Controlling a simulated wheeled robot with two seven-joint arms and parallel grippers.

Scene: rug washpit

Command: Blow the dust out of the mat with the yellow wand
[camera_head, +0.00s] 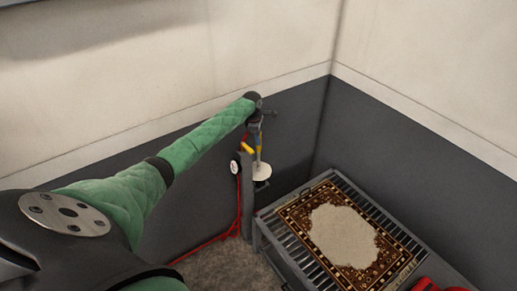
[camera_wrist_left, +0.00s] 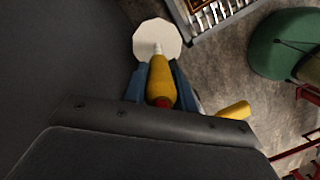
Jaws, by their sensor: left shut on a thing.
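The yellow wand (camera_wrist_left: 161,82) has a pale nozzle and a red end. My left gripper (camera_wrist_left: 158,72) is shut on it, with a blue finger on each side. In the head view my left gripper (camera_head: 259,136) is at the far wall, beside a grey post, with the wand (camera_head: 259,142) pointing down. A white disc (camera_head: 261,172) sits at the nozzle's lower end; I cannot tell whether they touch. The mat (camera_head: 295,217), brown with a patterned border, lies on a slatted grate to the right; a large beige dust patch (camera_head: 343,236) covers its middle. My right gripper is not in view.
The grey post (camera_head: 246,205) carries a round gauge (camera_head: 235,167) and a yellow piece (camera_head: 247,148). A red hose (camera_head: 222,236) runs down to the floor. The slatted grate (camera_head: 277,240) stands near the wall corner. A red object (camera_head: 432,285) shows at lower right.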

